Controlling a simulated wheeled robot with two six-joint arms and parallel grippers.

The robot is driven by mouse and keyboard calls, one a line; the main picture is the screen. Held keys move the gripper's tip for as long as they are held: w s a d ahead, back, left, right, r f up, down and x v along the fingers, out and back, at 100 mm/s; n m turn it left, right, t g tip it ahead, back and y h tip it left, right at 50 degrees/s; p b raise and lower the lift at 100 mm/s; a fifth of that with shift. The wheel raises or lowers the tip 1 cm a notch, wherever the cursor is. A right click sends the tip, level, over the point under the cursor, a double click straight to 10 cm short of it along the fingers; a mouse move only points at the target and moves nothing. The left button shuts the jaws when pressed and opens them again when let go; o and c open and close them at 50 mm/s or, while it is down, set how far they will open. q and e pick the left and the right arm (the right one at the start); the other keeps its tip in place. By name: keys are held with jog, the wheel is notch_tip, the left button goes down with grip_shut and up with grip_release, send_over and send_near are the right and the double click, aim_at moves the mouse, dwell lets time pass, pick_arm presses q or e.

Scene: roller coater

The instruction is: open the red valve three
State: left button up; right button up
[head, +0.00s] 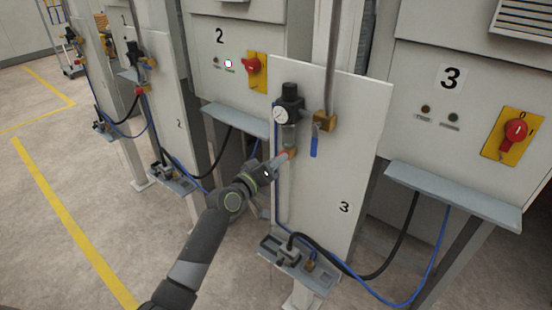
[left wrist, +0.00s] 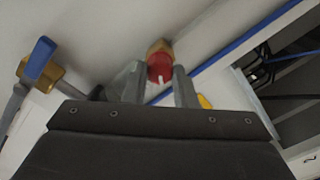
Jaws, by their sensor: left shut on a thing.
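The red valve (left wrist: 160,66) on panel three is a small round red knob with a white mark, seated on a brass fitting (left wrist: 159,46). It sits between the two fingers of my left gripper (left wrist: 159,84), which is shut on it. In the head view my left gripper (head: 281,159) reaches the panel (head: 350,140) marked 3, below the gauge and filter unit. There the fingers mostly hide the knob, and part of the brass fitting (head: 292,152) shows. My right gripper is not in view.
A blue-handled lever valve (head: 314,140) hangs close to the right of my gripper. A gauge (head: 281,114) is just above. Blue and black hoses run below near a grey bracket (head: 296,262). Red rotary switches are on cabinets 2 (head: 251,66) and 3 (head: 516,131). Floor at left is clear.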

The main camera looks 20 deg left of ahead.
pick_arm(q)
jog(key=shift+f+n+p, duration=0.1)
jog(key=shift+n+p, duration=1.15)
jog(key=shift+n, duration=2.15)
jog(key=o, duration=1)
jog(key=b+v, duration=0.1)
jog(key=v, duration=1.6)
jog(key=shift+s, duration=0.2)
jog(key=shift+a, duration=0.15)
